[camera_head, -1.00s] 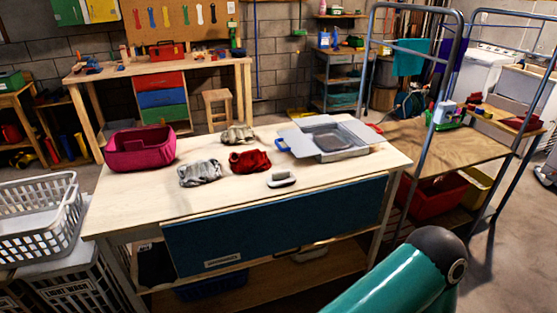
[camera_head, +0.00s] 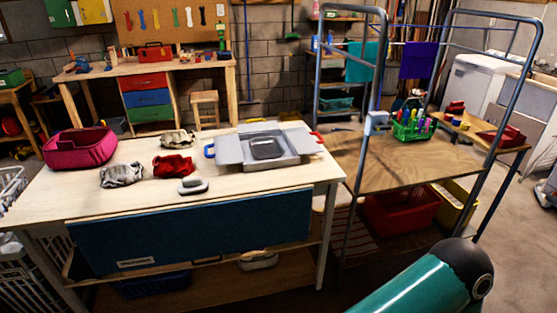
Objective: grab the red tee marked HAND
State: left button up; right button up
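A crumpled red cloth (camera_head: 173,166) lies on the near wooden table (camera_head: 235,194), left of its middle. No HAND mark on it can be read from here. A crumpled grey cloth (camera_head: 122,174) lies to its left, and a beige-grey cloth (camera_head: 177,139) lies just behind it. My teal arm link shows at the bottom right, but neither gripper is in view.
A magenta bin (camera_head: 80,148) stands at the table's left end. A grey box with open flaps (camera_head: 265,147) and a small grey-white object (camera_head: 193,186) also rest on the table. A metal-framed cart (camera_head: 385,160) stands to the right. White baskets (camera_head: 12,185) are at left.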

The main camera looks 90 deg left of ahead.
aim_at(168, 166)
jog(key=z, duration=0.25)
jog(key=i, duration=0.75)
jog(key=u, duration=2.15)
jog(key=i, duration=0.3)
jog(key=u, duration=2.55)
jog(key=k, duration=0.4)
jog(key=u, duration=0.4)
jog(key=i, duration=1.5)
jog(key=z, duration=0.5)
